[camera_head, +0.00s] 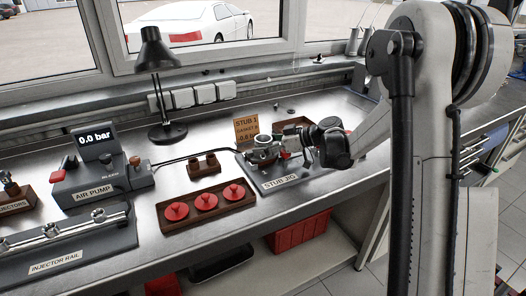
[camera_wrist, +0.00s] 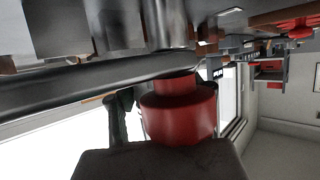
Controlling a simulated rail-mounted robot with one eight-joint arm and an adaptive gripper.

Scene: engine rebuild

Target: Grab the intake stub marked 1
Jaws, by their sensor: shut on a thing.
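The grey metal intake stub (camera_head: 263,147) is at the stub jig (camera_head: 284,181), beside an orange sign (camera_head: 246,128) reading "STUB 1, GASKET A". My gripper (camera_head: 280,141) reaches in from the right, and its jaws are shut on the stub at its right side. The finger contact is small and partly hidden in the head view. The wrist view is very close: a grey metal cylinder (camera_wrist: 164,24) and a long grey bar or rim (camera_wrist: 70,88) cross it. A red cylindrical part (camera_wrist: 178,112) stands close below them. I cannot tell whether the stub is lifted clear of the jig.
A wooden tray (camera_head: 170,226) with three red caps lies left of the jig. A small wooden block (camera_head: 204,168) stands behind it. The air pump (camera_head: 100,183) reads 0.0 bar, and its black hose runs toward the jig. A black lamp (camera_head: 166,130) stands behind.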

